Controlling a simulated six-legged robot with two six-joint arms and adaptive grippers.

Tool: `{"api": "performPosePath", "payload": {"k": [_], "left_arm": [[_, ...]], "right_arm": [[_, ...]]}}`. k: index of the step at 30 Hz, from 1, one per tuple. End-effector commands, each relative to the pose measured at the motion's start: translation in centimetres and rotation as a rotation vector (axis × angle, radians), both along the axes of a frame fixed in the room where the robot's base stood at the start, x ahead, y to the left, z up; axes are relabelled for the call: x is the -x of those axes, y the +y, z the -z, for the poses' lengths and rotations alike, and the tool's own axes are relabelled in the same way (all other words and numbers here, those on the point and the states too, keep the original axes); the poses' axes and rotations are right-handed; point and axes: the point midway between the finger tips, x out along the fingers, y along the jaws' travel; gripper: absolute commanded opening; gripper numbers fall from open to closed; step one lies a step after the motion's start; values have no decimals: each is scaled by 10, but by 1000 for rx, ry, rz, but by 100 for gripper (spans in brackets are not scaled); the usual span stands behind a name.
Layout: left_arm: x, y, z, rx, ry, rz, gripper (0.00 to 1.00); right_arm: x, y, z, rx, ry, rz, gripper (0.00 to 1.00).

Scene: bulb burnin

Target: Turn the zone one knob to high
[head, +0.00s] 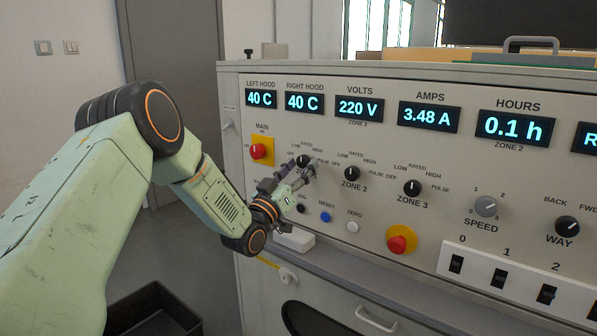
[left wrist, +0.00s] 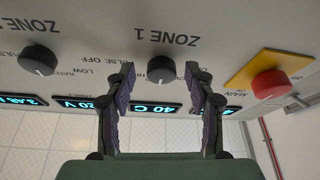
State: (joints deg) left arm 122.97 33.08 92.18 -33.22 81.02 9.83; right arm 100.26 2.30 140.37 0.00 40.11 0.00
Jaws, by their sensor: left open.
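The black zone one knob (head: 303,161) is on the grey panel, below the right hood display. Its labels run off, low, rated, high and pulse, partly hidden by my gripper. My left gripper (head: 296,178) is at the panel just below and in front of this knob. In the left wrist view, upside down, the zone 1 knob (left wrist: 160,67) lies between the two open fingertips (left wrist: 161,78). A gap shows on both sides, so the fingers are apart from the knob there. I cannot tell its pointer setting for certain. My right gripper is not in view.
The main switch (head: 257,151), red on yellow, is left of the knob. The zone 2 knob (head: 354,173) and zone 3 knob (head: 412,188) are to the right. A blue reset button (head: 325,216) and red stop button (head: 398,243) are lower. A ledge (head: 350,269) runs below.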

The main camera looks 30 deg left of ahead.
Motion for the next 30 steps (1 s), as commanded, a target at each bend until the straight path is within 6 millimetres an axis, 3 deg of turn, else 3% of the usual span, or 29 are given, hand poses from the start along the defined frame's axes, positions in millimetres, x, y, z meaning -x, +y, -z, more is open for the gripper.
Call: {"api": "performPosePath", "payload": {"k": [5, 24, 30], "left_arm": [[-1, 1, 0, 0, 1, -1, 54], [-1, 1, 1, 0, 1, 0, 0], [-1, 1, 0, -15, 1, 1, 0]], "right_arm": [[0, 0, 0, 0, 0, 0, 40], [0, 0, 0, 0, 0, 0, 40], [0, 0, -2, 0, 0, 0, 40]]}}
